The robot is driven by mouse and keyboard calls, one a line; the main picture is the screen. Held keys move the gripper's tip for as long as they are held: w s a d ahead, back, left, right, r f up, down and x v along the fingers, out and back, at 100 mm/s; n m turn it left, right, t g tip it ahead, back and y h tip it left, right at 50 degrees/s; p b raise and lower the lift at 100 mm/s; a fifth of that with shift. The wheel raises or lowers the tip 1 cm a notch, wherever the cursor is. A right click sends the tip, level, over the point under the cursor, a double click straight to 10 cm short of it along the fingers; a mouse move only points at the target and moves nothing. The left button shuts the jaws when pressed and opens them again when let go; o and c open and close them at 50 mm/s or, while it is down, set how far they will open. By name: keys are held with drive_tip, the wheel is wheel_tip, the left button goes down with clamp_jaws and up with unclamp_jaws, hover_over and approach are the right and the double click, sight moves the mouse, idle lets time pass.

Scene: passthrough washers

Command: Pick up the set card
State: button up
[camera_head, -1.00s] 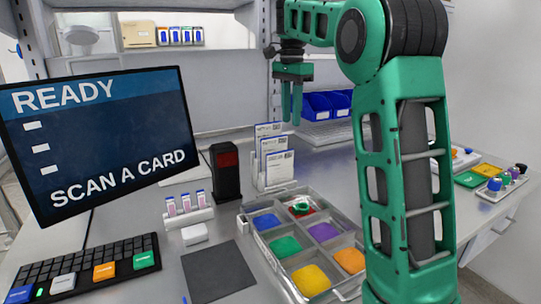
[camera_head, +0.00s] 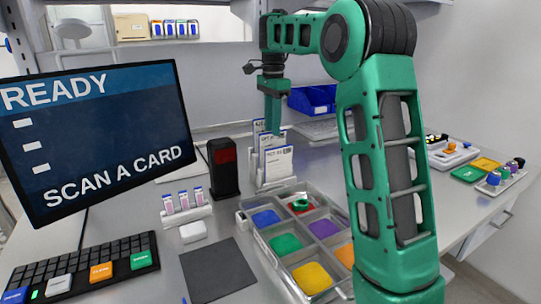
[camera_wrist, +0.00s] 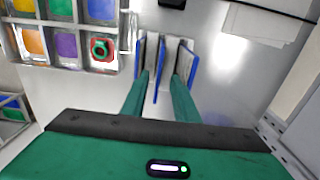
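Several white cards with blue edges stand upright, one behind another, in a pale rack (camera_head: 266,184) at the middle of the bench. The front card (camera_head: 278,163) shows printed text too small to read surely; the ones behind are partly hidden. My gripper (camera_head: 273,132) points down at the cards' top edges. In the wrist view my gripper (camera_wrist: 161,82) is open, with its two green fingers apart and the middle card (camera_wrist: 156,70) between them. One card (camera_wrist: 138,58) is at the left finger and another (camera_wrist: 193,65) at the right. I cannot tell whether the fingers touch any card.
A clear tray (camera_head: 270,243) of coloured blocks stands in front of the rack. A black reader (camera_head: 223,170) is to its left, near a vial holder (camera_head: 184,214) and the monitor (camera_head: 100,140). A dark mat (camera_head: 218,268) is bare.

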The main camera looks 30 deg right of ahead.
wheel_tip(320, 180, down, 3)
drive_tip(key=shift+s+f, duration=0.1)
drive_tip(key=shift+f, duration=0.05)
clamp_jaws()
